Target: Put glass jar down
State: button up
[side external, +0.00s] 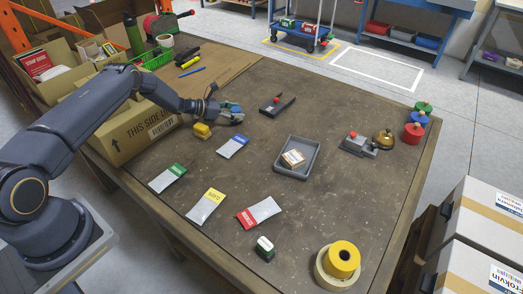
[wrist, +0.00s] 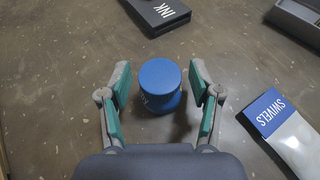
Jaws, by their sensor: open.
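A round blue-topped object (wrist: 160,82), which I take to be the glass jar, stands on the table between my fingers in the wrist view. A scrap of pale lettering shows on its side; most of its body is hidden under the top. My gripper (wrist: 160,100) is open around it, with a gap between the jar and each teal finger pad. In the side view my gripper (side external: 232,114) is low over the table near the cardboard box, and the jar cannot be clearly told apart from the fingers there.
A dark INK case (wrist: 158,12) lies just beyond the jar, and a blue-and-white SWIVELS packet (wrist: 278,130) lies to its right. A yellow object (side external: 202,130) sits close to my gripper. A grey tray (side external: 311,158) stands mid-table. Bare tabletop (side external: 330,125) lies right of the INK case.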

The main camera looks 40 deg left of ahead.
jog(key=shift+s+a+r, duration=0.1)
jog(key=shift+r, duration=0.1)
jog(key=v, duration=0.2)
jog(key=shift+s+a+r, duration=0.1)
jog(key=shift+s+a, duration=0.05)
jog(key=shift+s, duration=0.05)
notch_tip(320, 180, up, 8)
jog(key=s+d+r+m+g, duration=0.3)
jog(key=s+d+r+m, duration=0.4)
jog(key=r, duration=0.3)
jog(key=s+d+r+m+g, duration=0.3)
jog(key=s+d+r+m, duration=0.4)
jog(key=r, duration=0.3)
jog(key=s+d+r+m+y, duration=0.1)
jog(key=s+d+r+m, duration=0.1)
jog(key=s+m, duration=0.15)
jog(key=s+d+r+m+g+y, duration=0.1)
jog(key=s+r+m, duration=0.1)
jog(key=s, duration=0.3)
jog(key=s+d+r+m+y, duration=0.1)
jog(key=s+d+m, duration=0.1)
jog(key=s+m, duration=0.15)
jog(key=s+a+m+y, duration=0.2)
jog(key=s+m, duration=0.1)
jog(key=s, duration=0.5)
jog(key=s+a+m+t+y, duration=0.1)
jog(key=s+a+m+y, duration=0.1)
jog(key=s, duration=0.5)
jog(key=shift+s+m, duration=0.4)
jog(key=shift+m, duration=0.4)
